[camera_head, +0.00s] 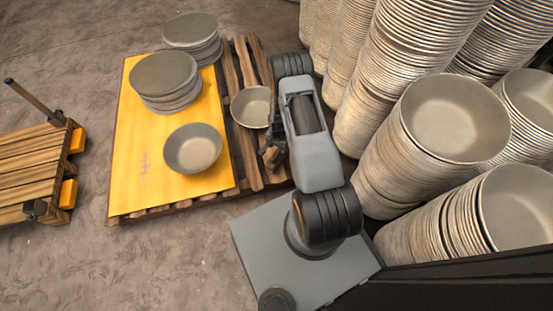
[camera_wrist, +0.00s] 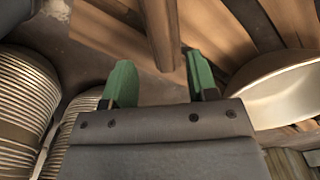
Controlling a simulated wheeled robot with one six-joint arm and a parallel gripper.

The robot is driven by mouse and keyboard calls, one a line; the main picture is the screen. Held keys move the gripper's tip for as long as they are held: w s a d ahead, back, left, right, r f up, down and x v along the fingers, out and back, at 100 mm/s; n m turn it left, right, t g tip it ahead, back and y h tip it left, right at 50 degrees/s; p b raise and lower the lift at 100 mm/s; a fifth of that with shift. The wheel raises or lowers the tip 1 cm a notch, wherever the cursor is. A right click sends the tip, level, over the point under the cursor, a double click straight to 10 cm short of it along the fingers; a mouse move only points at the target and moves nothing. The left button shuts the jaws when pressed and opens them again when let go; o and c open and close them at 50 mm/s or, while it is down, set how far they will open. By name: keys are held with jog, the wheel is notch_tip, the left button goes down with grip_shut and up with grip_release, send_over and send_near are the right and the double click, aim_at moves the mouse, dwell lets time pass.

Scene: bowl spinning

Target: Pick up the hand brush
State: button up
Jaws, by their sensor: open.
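In the wrist view, a narrow brown wooden bar (camera_wrist: 160,32) runs down from the top edge and ends between my gripper's fingers. It looks like the hand brush's handle, but no bristles show, so I cannot be sure. My gripper (camera_wrist: 159,66) is open, with its two green fingers spread to either side of the bar's lower end. I see no clear contact between fingers and bar. In the head view, my arm largely hides this spot. A small dark brown shape (camera_head: 271,155) shows beside it at the pallet's right edge; I cannot tell what it is.
A metal bowl (camera_head: 251,107) sits on the wooden pallet (camera_head: 244,160) and shows close on the right in the wrist view (camera_wrist: 285,92). A yellow sheet (camera_head: 135,165) carries another bowl (camera_head: 192,149) and stacked discs (camera_head: 165,75). Tall bowl stacks (camera_head: 400,85) crowd the right.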

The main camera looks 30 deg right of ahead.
aim_at(277, 152)
jog(key=shift+a+f+b, duration=0.15)
jog(key=shift+f+b, duration=0.6)
jog(key=shift+f, duration=0.8)
jog(key=shift+a+f+b, duration=0.1)
jog(key=shift+f+b, duration=0.65)
jog(key=shift+f, duration=0.75)
jog(key=shift+r, duration=0.1)
